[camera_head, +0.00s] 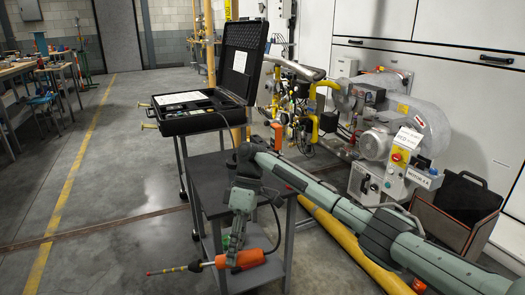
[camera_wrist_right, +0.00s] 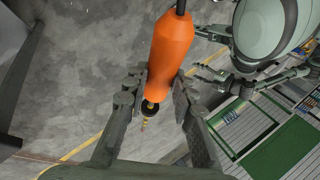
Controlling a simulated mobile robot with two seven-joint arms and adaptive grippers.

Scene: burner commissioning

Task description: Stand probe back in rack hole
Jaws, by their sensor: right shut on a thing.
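My right gripper (camera_head: 228,250) is shut on the orange handle of the probe (camera_head: 245,260). The probe lies almost level in front of the cart, its thin red-tipped end pointing left and tilted slightly down. In the right wrist view the orange handle (camera_wrist_right: 170,50) sits between the two fingers of the right gripper (camera_wrist_right: 158,92), with the yellow-banded shaft beyond. What looks like my left gripper (camera_wrist_right: 240,85) shows beside it, its jaw state unclear; it is not in the head view. I cannot make out the rack hole.
A dark-topped cart (camera_head: 212,178) stands behind the probe. An open black case (camera_head: 185,122) is on a stand behind it. The burner with yellow pipes (camera_head: 375,140) is at the right, an open brown-sided bin (camera_head: 440,228) beside it.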

